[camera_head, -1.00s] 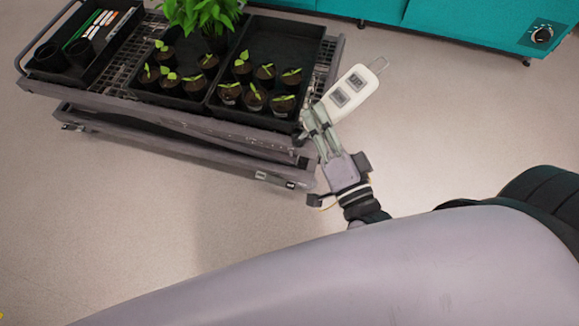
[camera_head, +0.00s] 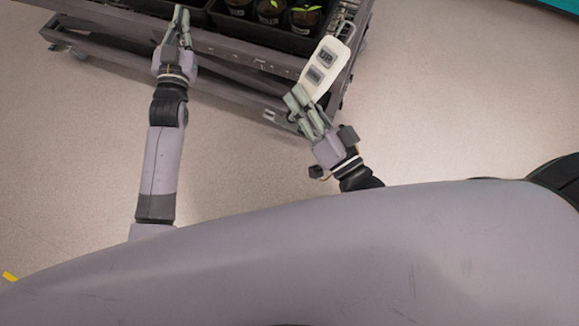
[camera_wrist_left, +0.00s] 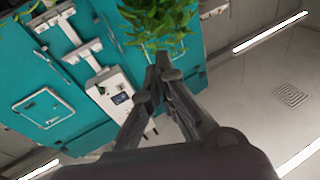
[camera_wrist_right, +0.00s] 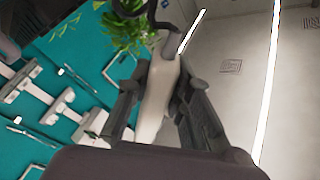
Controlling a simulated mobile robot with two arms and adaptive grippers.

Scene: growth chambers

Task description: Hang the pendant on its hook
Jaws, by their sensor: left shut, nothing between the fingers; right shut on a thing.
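The pendant (camera_head: 324,66) is a white slab with two grey buttons, the upper marked UP. My right gripper (camera_head: 301,97) is shut on its lower end and holds it tilted, in front of the cart's right end in the picture. In the right wrist view the pendant (camera_wrist_right: 157,100) sits edge-on between the fingers, with a dark loop at its far end. My left gripper (camera_head: 181,14) is shut and empty, left of the pendant at the cart's near edge. Its closed fingertips also show in the left wrist view (camera_wrist_left: 162,65). I cannot make out the pendant's hook.
A grey cart (camera_head: 225,48) with a black tray (camera_head: 285,38) of potted seedlings stands at the top. The left wrist view shows a leafy plant (camera_wrist_left: 158,20), a teal cabinet front (camera_wrist_left: 25,75) and a white box with a display (camera_wrist_left: 118,98). The floor (camera_head: 450,110) at right is clear.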

